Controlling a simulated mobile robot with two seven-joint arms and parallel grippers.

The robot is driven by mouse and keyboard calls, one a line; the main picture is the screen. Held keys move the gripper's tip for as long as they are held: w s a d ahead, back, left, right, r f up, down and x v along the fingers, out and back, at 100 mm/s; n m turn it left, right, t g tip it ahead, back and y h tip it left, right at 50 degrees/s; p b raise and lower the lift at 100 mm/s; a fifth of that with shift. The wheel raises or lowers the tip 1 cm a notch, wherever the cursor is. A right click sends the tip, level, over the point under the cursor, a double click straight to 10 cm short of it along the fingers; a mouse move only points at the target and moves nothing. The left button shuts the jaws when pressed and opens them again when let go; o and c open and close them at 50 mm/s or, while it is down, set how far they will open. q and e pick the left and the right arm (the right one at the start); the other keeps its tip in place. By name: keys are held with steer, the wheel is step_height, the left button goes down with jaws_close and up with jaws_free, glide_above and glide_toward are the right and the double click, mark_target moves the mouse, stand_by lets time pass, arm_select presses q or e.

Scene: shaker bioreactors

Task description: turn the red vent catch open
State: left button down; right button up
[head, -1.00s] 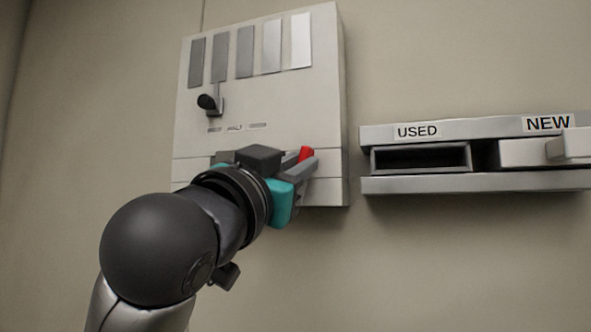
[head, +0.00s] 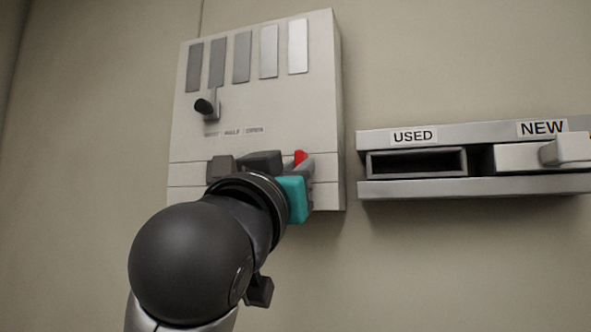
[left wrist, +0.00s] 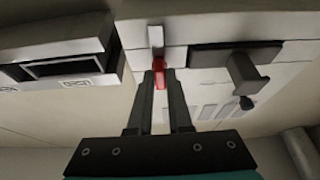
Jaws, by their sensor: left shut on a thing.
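The red vent catch (head: 300,157) is on the lower right of the pale wall box (head: 260,100). In the head view only its top shows; the rest is behind my left gripper (head: 307,168). In the left wrist view the red catch (left wrist: 159,72) lies between the fingertips of my left gripper (left wrist: 160,78), which is shut on it. A pale strip runs on from the red part at its far end. My right gripper is in neither view.
The box carries a row of grey strips (head: 242,57) and a black-knobbed lever (head: 204,107) above small labels. A grey block (head: 220,168) sticks out left of the gripper. To the right is a wall rack with a USED slot (head: 418,163) and a NEW slot holding a pale handled piece (head: 520,155).

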arm_select(q)
steer(key=c, duration=0.8)
jaws_free()
steer(key=shift+c, duration=0.2)
steer(key=b+v, duration=0.8)
steer(key=v, duration=0.7)
steer(key=shift+s, duration=0.1)
